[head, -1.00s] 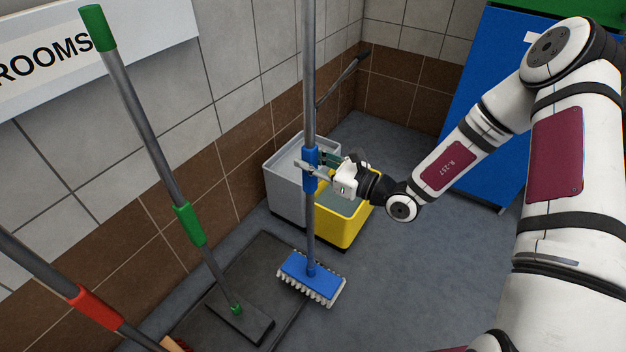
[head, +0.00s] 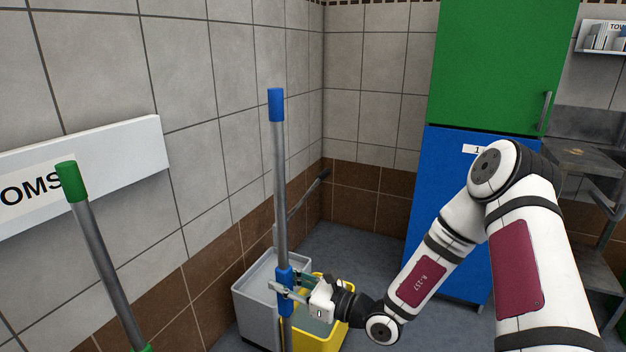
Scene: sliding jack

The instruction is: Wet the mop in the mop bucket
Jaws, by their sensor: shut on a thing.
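The mop (head: 280,200) stands nearly upright, with a grey pole, a blue top cap and a blue grip sleeve. My gripper (head: 285,288) is shut on the blue sleeve. The mop head is below the frame and hidden now. The mop bucket has a grey part (head: 255,309) at the left and a yellow part (head: 335,335) at the right, with greyish water visible in the yellow part. The bucket stands behind the mop pole and my gripper, near the wall corner. The pole crosses in front of the bucket.
A green-capped pole (head: 100,260) leans at the left by the wall sign (head: 100,175). A blue cabinet (head: 440,200) with a green one (head: 500,65) above stands at the back right. Shelves (head: 590,190) stand at the far right. Grey floor (head: 370,250) is clear between bucket and cabinet.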

